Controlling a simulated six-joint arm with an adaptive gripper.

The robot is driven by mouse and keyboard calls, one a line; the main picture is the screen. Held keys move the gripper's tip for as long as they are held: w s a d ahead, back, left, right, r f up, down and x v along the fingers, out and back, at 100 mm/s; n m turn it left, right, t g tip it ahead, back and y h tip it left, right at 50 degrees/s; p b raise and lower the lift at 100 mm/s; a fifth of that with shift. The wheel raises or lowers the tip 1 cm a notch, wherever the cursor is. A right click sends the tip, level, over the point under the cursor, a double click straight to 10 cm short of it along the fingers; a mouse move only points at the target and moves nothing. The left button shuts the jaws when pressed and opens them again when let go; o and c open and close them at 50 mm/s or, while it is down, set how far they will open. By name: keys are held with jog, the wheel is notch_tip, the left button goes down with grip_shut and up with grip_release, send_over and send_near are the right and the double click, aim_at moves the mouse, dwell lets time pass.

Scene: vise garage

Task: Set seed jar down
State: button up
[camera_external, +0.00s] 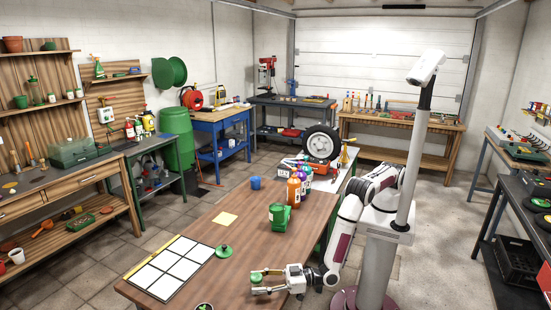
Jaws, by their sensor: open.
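My gripper (264,282) is low over the front right of the wooden table (190,235), with its fingers pointing left and spread apart. A small pale thing with green on it (257,277), perhaps the seed jar, shows at the fingertips. It is partly hidden by the fingers, and I cannot tell whether they touch it. A round green piece with a small knob, like a lid (224,252), lies on the table farther back and left of my gripper. A small round container (204,306) with green in it is cut off by the bottom edge.
A white gridded board (170,268) lies left of the lid-like piece. A green container (279,217), several coloured bottles (295,190) and a blue cup (255,183) stand farther back. The table's middle is mostly clear.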

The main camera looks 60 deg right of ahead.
jog(key=shift+v, duration=3.55)
jog(key=shift+o, duration=0.5)
jog(key=shift+a+f, duration=0.1)
jog(key=shift+a, duration=0.05)
jog(key=shift+s+a+r, duration=0.1)
jog(key=shift+r, duration=0.55)
jog(key=shift+s+a+r, duration=0.1)
jog(key=shift+a+r, duration=0.05)
jog(key=shift+r, duration=0.5)
jog(key=shift+x, duration=1.3)
jog(key=shift+w, duration=0.2)
